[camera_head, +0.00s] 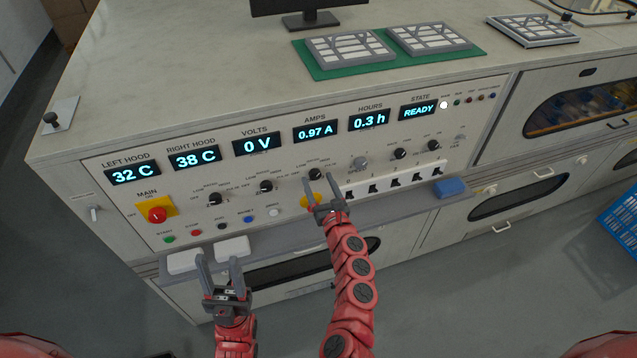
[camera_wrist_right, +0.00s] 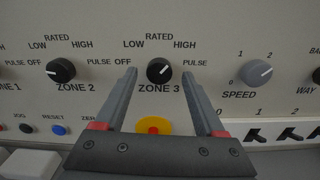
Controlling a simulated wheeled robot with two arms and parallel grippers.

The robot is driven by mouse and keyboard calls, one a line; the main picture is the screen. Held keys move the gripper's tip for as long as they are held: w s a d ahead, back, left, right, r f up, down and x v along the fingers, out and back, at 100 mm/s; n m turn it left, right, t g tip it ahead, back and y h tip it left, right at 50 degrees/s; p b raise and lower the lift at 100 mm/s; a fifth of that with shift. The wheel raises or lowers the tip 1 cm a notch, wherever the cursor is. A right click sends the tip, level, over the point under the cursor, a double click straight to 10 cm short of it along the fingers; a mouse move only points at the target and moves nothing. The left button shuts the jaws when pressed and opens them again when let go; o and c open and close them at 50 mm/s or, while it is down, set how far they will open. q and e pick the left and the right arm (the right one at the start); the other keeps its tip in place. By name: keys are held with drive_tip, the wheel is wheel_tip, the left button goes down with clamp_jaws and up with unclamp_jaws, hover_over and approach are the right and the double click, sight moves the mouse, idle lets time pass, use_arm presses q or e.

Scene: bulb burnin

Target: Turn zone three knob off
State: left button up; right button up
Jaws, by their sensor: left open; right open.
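The zone three knob (camera_wrist_right: 159,70) is a black round knob on the upright panel, with its white mark pointing up and right, toward HIGH. It also shows in the head view (camera_head: 316,174). My right gripper (camera_head: 321,181) is open in front of the panel. In the right wrist view its two fingers stand on either side of the zone three knob, with gaps on both sides; I cannot tell how far the tips are from the panel. My left gripper (camera_head: 216,258) is open and empty, low in front of the panel ledge.
The zone 2 knob (camera_wrist_right: 61,70) is left of zone 3, and the grey speed knob (camera_wrist_right: 257,73) is right. Black switches (camera_head: 396,182) line the lower right. A blue block (camera_head: 450,188) lies on the ledge.

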drive_tip(key=shift+w, duration=0.1)
clamp_jaws()
idle(0.4)
